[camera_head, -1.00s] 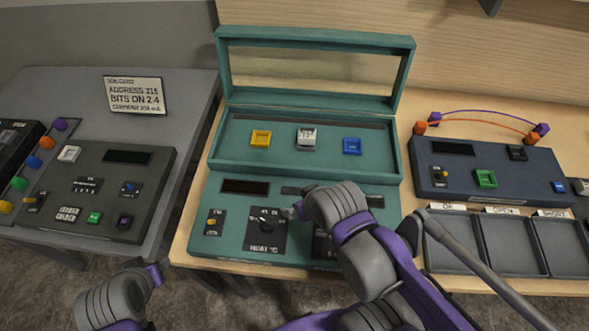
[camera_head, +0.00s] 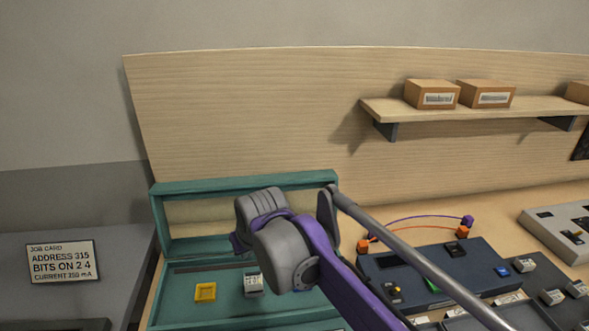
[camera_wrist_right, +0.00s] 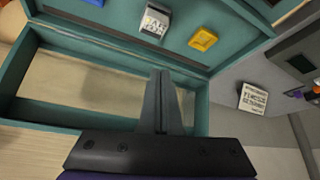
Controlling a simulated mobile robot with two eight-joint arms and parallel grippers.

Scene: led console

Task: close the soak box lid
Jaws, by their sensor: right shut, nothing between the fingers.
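The soak box (camera_head: 157,302) is teal, and its windowed lid (camera_head: 300,181) stands open, upright at the back. The lid frame also shows in the right wrist view (camera_wrist_right: 60,114). My right gripper (camera_wrist_right: 160,76) is shut and empty, its fingers overlapping the lid's window in that view; I cannot tell whether they touch the lid. In the head view my right wrist covers the lid's middle and right side and hides the fingertips. A yellow block (camera_head: 205,292) and a grey-white labelled piece (camera_head: 253,284) sit in the box. My left gripper is out of view.
A dark blue console (camera_head: 400,262) with orange and purple cable ends stands to the right. A job card (camera_head: 63,262) stands on the grey table at left. A shelf (camera_head: 470,113) with cardboard boxes hangs at the upper right, on the wooden back panel.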

